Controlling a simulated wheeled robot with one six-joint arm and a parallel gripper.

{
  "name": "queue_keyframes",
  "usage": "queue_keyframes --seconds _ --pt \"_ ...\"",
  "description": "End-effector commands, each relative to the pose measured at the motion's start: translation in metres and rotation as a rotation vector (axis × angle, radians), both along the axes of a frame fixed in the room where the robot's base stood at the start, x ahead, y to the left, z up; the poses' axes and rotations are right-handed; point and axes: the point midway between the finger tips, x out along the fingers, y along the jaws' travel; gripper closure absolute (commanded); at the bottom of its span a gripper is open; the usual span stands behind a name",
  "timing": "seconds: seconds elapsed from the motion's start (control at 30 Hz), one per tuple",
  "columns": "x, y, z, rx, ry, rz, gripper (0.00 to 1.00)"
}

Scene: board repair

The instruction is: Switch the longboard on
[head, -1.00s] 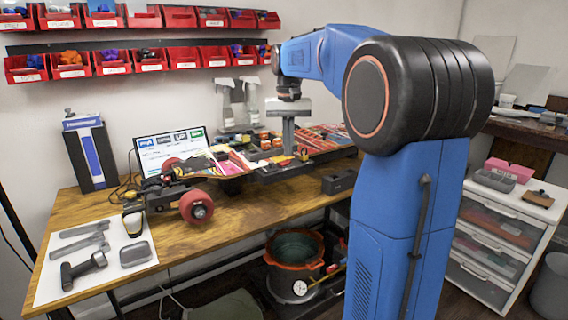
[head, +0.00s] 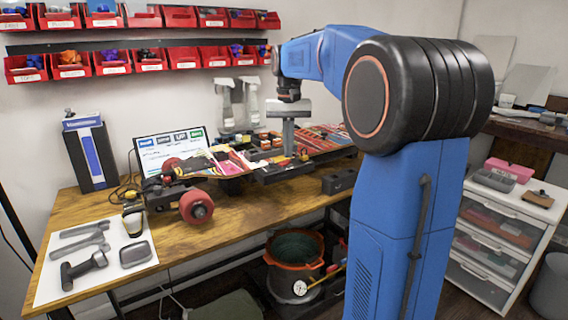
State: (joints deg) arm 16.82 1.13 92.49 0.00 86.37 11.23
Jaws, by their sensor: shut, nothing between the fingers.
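The longboard (head: 222,162) lies on the wooden workbench, its bright deck running from left to back right. Its red wheels (head: 196,207) and truck show at the near left end. My gripper (head: 288,152) points straight down over the right part of the board, its fingers together and empty. The fingertips are at or just above the dark box-like part (head: 285,170) under the deck's near edge; I cannot tell whether they touch it. The power switch is too small to make out.
A laptop screen (head: 172,147) stands behind the board. Tools lie on a white sheet (head: 60,285) at the front left, and a small black block (head: 339,181) sits at the right. Bare wood is free in front of the board.

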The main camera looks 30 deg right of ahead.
Motion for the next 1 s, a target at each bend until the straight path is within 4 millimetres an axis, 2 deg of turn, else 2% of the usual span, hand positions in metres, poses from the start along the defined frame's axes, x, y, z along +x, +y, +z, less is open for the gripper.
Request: queue_keyframes --seconds 1.0 --pt "0.0 0.0 -0.012 0.0 0.0 0.0 1.0"
